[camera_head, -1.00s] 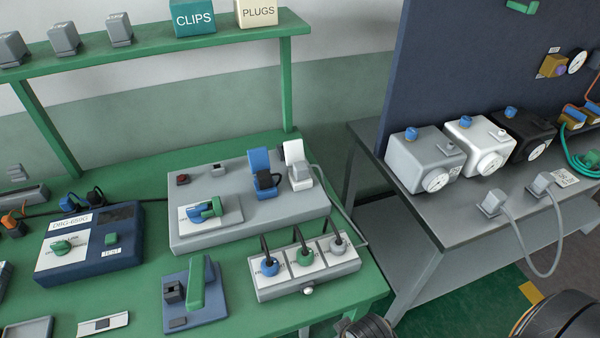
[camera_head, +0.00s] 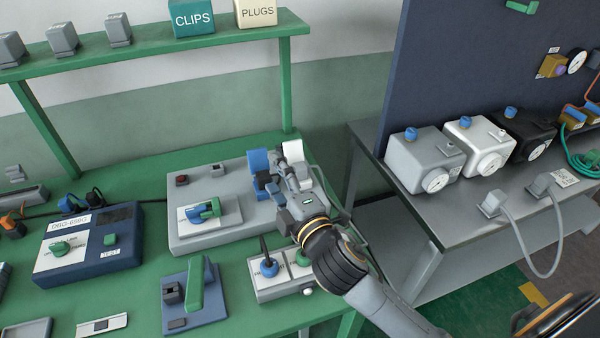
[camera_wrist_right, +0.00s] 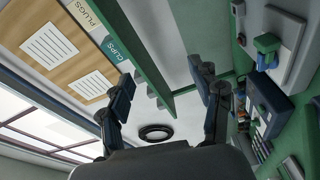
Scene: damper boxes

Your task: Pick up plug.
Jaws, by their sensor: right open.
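My right gripper (camera_head: 280,172) is over the rear right of the grey box (camera_head: 235,235) on the green bench, at the blue holder (camera_head: 258,160) and the white holder (camera_head: 292,150). It covers most of the white holder and hides the grey plug there. The black plug (camera_head: 262,181) at the blue holder is partly covered. In the right wrist view the two fingers stand apart (camera_wrist_right: 160,75), with no plug visible between them. I cannot tell whether a finger touches a plug. My left gripper is not in view.
A blue box (camera_head: 90,243) and a blue stand with a green lever (camera_head: 197,285) are to the left. On the grey table, two grey plugs (camera_head: 491,204) lie before several gauge boxes (camera_head: 425,160).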

